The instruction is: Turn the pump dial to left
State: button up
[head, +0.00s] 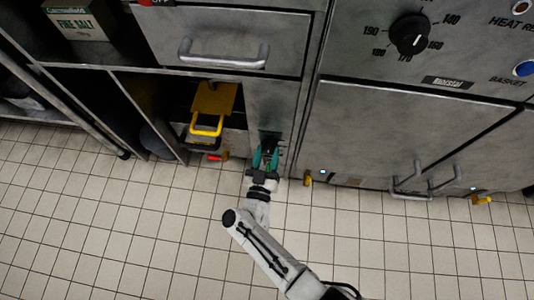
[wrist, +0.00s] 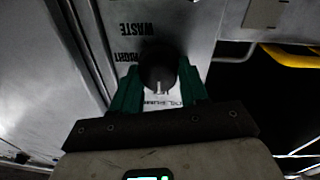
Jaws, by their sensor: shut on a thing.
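The pump dial (wrist: 158,68) is a dark round knob on a grey metal panel. It sits between the green fingers of my gripper (wrist: 156,88) in the wrist view, and the fingers are closed on it from both sides. A pale pointer mark on the dial points toward the bottom of the wrist view. Upside-down lettering, including "WASTE", is on a plate around it; some of the lettering is hidden by the dial and fingers. In the head view my gripper (head: 265,158) is low at the cabinet front, and the dial is hard to make out in the dark there.
A yellow-handled part (head: 208,122) sits in the open bay left of my gripper. A red-tipped valve (head: 217,156) is below it. A large cabinet door (head: 400,130) with metal handles is to the right. The tiled floor (head: 110,230) is clear.

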jog(key=shift+w+r, duration=0.2)
jog(key=shift+w, duration=0.05)
jog(key=o, duration=1.1)
jog(key=shift+c, duration=0.2)
jog(key=shift+f, duration=0.1)
jog(key=shift+s, duration=0.1)
jog(key=s+a+p, duration=0.1)
jog(key=s+p, duration=0.1)
jog(key=s, duration=0.8)
jog(key=shift+s+f, duration=0.3)
jog(key=shift+f, duration=0.15)
